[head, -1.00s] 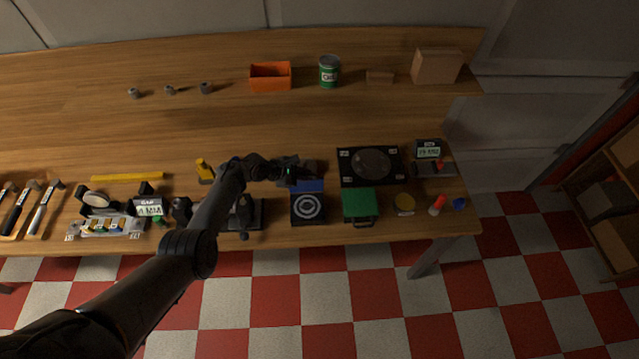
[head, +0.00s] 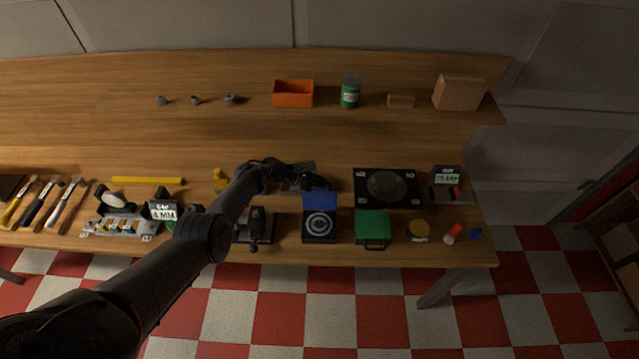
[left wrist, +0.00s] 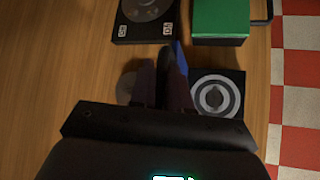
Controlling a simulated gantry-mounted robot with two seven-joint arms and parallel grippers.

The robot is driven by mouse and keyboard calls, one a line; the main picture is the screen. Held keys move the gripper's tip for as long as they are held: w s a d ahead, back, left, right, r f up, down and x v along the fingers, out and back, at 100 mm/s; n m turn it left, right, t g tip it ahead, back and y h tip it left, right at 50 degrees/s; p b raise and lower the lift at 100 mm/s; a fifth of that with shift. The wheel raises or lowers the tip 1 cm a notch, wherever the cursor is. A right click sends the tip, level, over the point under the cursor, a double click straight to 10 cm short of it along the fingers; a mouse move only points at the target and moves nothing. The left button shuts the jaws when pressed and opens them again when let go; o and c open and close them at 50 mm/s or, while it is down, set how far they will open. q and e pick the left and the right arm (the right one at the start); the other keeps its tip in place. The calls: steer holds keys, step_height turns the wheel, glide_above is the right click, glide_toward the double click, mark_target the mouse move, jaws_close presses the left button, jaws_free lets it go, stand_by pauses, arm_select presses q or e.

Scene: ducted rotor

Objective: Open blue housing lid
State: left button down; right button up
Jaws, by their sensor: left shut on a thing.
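The blue housing lid (head: 320,201) stands raised at the back edge of a dark square housing (head: 320,226) with grey and white rings on its face. In the left wrist view the lid (left wrist: 181,58) shows as a thin blue strip, nearly edge-on, beside the ringed housing (left wrist: 216,97). My left gripper (head: 315,183) is behind the lid at its upper edge. Its fingers (left wrist: 167,78) are shut on the lid, and they hide part of it. My right gripper is in neither view.
A green case (head: 373,226) stands just right of the housing, and a black unit with a round disc (head: 387,187) lies behind it. A dark clamp-like tool (head: 255,226) is close on the left. The bench behind is mostly clear.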

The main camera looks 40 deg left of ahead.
arm_select(q)
steer(key=c, duration=1.2)
jaws_free()
steer(key=shift+s+a+r+p, duration=0.15)
steer(key=shift+s+r+p, duration=0.1)
steer(key=shift+r+p, duration=0.15)
steer(key=shift+p+v, duration=2.45)
steer(key=shift+v, duration=2.45)
steer(key=shift+s+f, duration=0.15)
